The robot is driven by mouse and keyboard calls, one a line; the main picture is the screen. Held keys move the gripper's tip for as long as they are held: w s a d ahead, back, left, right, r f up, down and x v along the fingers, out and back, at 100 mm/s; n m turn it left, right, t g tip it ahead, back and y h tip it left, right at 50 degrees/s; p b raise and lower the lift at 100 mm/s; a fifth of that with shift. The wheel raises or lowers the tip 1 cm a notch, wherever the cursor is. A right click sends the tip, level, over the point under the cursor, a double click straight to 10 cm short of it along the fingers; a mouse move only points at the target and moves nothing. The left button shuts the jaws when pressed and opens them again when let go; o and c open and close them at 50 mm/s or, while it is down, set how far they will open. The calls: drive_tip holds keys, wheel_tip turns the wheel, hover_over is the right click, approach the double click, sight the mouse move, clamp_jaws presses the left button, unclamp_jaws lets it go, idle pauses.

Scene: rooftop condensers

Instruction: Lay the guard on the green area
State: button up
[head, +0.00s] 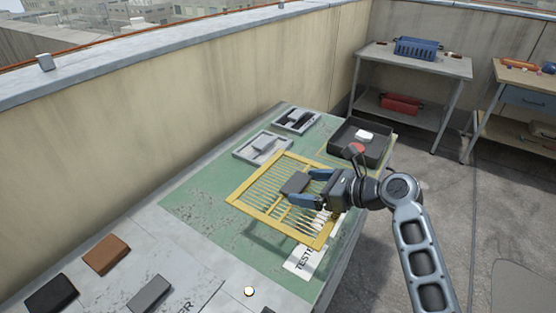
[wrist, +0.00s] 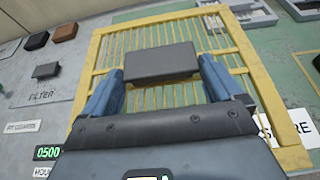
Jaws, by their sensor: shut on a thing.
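The guard (head: 254,196) is a yellow barred grille with a wider frame, seen over the green area (head: 195,199) of the worktable. My gripper (head: 297,184) has its blue fingers on either side of a dark grey block at the middle of the guard, and is shut on it. In the wrist view the block (wrist: 161,62) sits between the fingertips, with the guard's bars (wrist: 150,98) around it. A dark shadow shows on the green beyond the guard's near edge, so the guard appears raised above the surface. Its frame hides part of a white printed label.
Two grey trays (head: 243,153) and a black bin (head: 372,151) stand at the table's far end. Brown (head: 106,254), black (head: 51,293) and grey (head: 149,292) blocks lie on the grey part at left. A parapet wall runs behind the table. The green left of the guard is clear.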

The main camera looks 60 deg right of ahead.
sight(265, 191)
drive_tip(key=x, duration=0.4)
drive_tip(key=f+x, duration=0.1)
drive_tip(key=x, duration=0.4)
drive_tip(key=a+x, duration=0.1)
drive_tip(key=x, duration=0.3)
drive_tip(key=shift+a+f, duration=0.1)
drive_tip(key=shift+f, duration=0.45)
drive_tip(key=shift+f+b, duration=0.55)
drive_tip(key=shift+f, duration=1.4)
drive_tip(key=o, duration=1)
drive_tip(key=shift+f, duration=0.15)
drive_tip(key=v, duration=1.2)
drive_tip(key=shift+w+a, duration=0.1)
